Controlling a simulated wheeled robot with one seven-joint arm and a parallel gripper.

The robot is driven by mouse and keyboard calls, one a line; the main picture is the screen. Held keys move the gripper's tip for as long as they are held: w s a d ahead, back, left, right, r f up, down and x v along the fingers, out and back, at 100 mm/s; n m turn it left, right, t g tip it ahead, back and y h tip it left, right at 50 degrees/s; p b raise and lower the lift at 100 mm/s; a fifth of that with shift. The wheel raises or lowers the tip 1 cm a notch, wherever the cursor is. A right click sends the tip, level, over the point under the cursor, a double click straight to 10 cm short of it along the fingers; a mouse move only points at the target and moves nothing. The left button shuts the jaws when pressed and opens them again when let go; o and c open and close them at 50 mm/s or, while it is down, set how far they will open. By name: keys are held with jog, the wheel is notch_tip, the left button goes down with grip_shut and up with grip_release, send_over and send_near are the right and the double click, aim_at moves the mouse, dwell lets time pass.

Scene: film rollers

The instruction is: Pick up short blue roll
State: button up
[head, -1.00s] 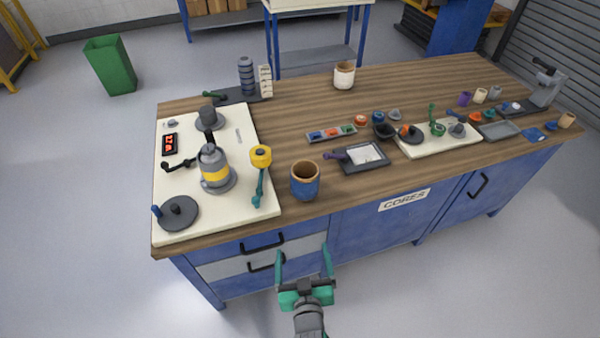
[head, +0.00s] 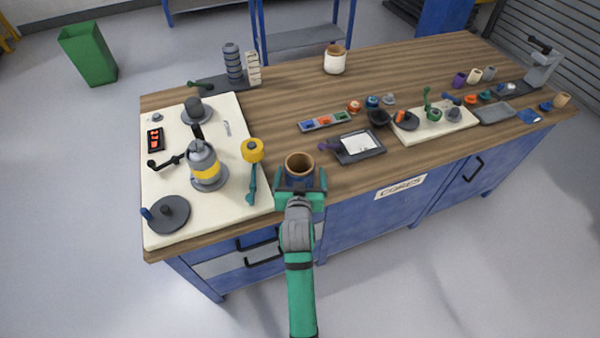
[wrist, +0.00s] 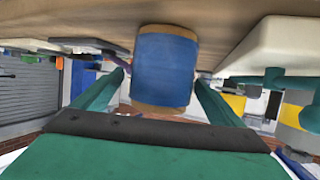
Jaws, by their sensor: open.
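The short blue roll (head: 299,168) is a squat cylinder with a blue band and brown ends, standing upright near the front edge of the wooden bench. In the head view my gripper (head: 300,180) is in front of it and hides its lower part. In the wrist view the roll (wrist: 164,68) sits between my two green fingers (wrist: 160,92). The fingers are open, one on each side, with a visible gap to the roll on the left; on the right the gap is small.
Left of the roll is a cream board (head: 190,222) with a yellow-topped teal tool (head: 252,165) near its right edge. To the right lie a dark tray (head: 360,148) and a strip of coloured pieces (head: 324,121). A white roll (head: 335,60) stands behind. Bench between is clear.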

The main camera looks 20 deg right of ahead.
aim_at(300, 165)
jog(key=shift+w+d+f, duration=0.1)
jog(key=shift+w+d, duration=0.05)
jog(key=shift+w, duration=0.25)
jog(key=shift+w+f, duration=0.25)
jog(key=shift+w, duration=0.2)
jog(key=x, duration=0.3)
jog(key=shift+w+f, duration=0.15)
jog(key=shift+f, duration=0.05)
jog(key=shift+w+d+f, duration=0.2)
jog(key=shift+w+d, duration=0.05)
jog(key=shift+d, duration=0.05)
jog(key=shift+a, duration=0.1)
jog(key=c, duration=1.3)
